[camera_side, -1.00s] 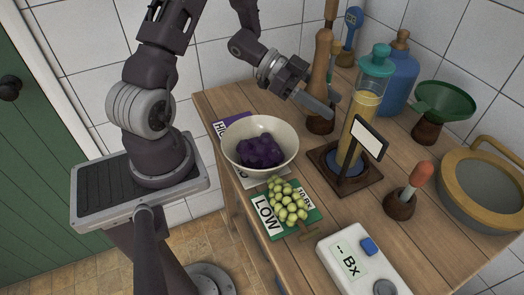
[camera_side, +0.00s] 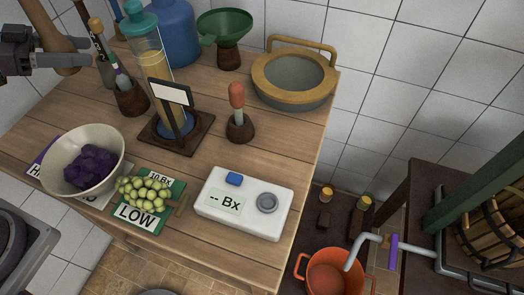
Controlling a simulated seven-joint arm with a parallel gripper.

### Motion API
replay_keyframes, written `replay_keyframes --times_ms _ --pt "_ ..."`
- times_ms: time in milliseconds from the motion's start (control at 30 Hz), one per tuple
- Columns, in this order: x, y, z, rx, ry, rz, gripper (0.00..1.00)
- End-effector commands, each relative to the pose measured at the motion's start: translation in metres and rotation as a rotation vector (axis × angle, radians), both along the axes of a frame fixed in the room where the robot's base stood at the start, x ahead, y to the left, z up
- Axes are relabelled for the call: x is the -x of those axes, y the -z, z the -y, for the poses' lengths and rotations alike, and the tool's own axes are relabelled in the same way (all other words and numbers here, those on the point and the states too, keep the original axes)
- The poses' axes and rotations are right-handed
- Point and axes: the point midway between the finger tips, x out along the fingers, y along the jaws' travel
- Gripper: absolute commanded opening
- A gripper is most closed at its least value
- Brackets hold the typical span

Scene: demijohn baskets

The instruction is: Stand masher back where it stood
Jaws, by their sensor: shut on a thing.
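The masher (camera_side: 60,50) is a wooden tool with a narrow handle and a wide rounded lower end, at the top left of the side view. My gripper (camera_side: 35,48) is shut on it, at the left picture edge. The masher is roughly upright, and its lower end seems clear of the table. The upper handle runs out of the picture. To its right, a dark wooden cup (camera_side: 132,101) holds a thin tool with a pale, greenish shaft. I cannot tell whether the cup has a free opening.
The capped cylinder (camera_side: 153,60) on its stand, a blue bottle (camera_side: 175,35) and a green funnel (camera_side: 225,24) are right of the cup. A grape bowl (camera_side: 112,160), green grapes (camera_side: 146,192) and a Bx meter (camera_side: 240,203) are nearer. Bare tabletop (camera_side: 205,95) lies between.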

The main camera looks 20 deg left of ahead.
Motion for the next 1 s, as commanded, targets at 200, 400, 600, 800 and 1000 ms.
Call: replay_keyframes --times_ms 200,400,600,800,1000 --pt "-0.018 -0.041 -0.053 0.0 -0.387 0.008 0.0" --pt "-0.009 -0.084 -0.116 0.002 -0.824 0.009 0.0" --pt "0.021 -0.113 -0.162 0.005 -1.179 0.007 0.0" --pt "0.043 -0.122 -0.179 0.003 -1.354 0.003 0.0" --pt "0.054 -0.125 -0.186 0.002 -1.435 0.003 0.0"
